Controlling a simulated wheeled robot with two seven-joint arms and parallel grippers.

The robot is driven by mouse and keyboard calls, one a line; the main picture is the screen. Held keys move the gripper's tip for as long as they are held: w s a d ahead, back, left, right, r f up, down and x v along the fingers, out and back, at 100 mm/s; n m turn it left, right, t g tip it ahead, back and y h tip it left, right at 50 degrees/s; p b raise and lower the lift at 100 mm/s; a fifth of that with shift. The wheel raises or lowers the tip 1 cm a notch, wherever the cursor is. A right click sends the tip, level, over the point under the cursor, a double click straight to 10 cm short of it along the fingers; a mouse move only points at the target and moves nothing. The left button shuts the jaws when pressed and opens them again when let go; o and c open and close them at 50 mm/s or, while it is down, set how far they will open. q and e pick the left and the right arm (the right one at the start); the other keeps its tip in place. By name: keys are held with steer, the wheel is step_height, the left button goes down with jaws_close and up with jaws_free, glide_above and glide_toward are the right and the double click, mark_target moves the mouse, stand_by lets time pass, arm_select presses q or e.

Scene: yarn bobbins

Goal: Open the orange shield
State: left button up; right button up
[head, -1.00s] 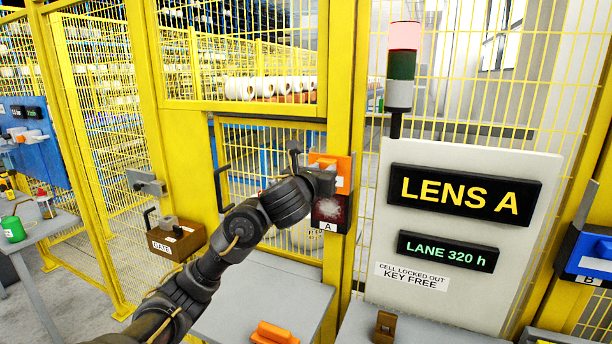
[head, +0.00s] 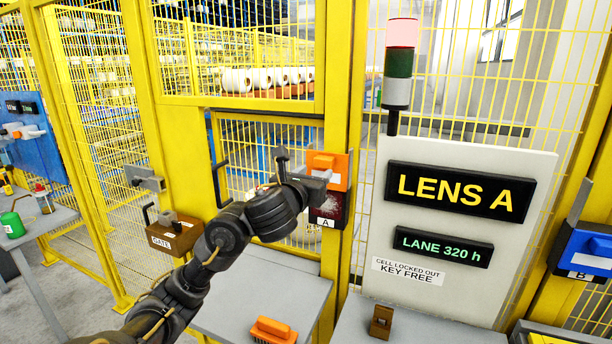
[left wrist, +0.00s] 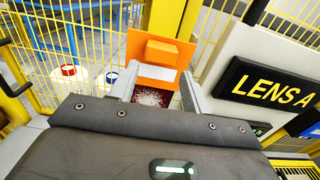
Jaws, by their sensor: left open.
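The orange shield (head: 328,168) is on the yellow post, above a dark red, white-speckled face (head: 325,207) with an A label below it. In the left wrist view the shield (left wrist: 160,50) is an orange plate with a raised block, and the speckled face (left wrist: 152,97) shows beneath it. My left gripper (head: 318,180) is at the lower part of the shield. In the left wrist view its fingers (left wrist: 158,80) are apart, one on each side of the shield's lower edge. I cannot tell whether they touch it. My right gripper is not in view.
The white LENS A board (head: 460,290) and signal tower (head: 400,65) stand right of the post. A GATE box (head: 175,235) is left. Yellow mesh fencing surrounds the area.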

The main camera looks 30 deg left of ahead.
arm_select(q)
steer(key=s+d+p, duration=0.1)
steer(key=s+p, duration=0.1)
steer(key=s, duration=0.4)
steer(key=shift+s, duration=0.15)
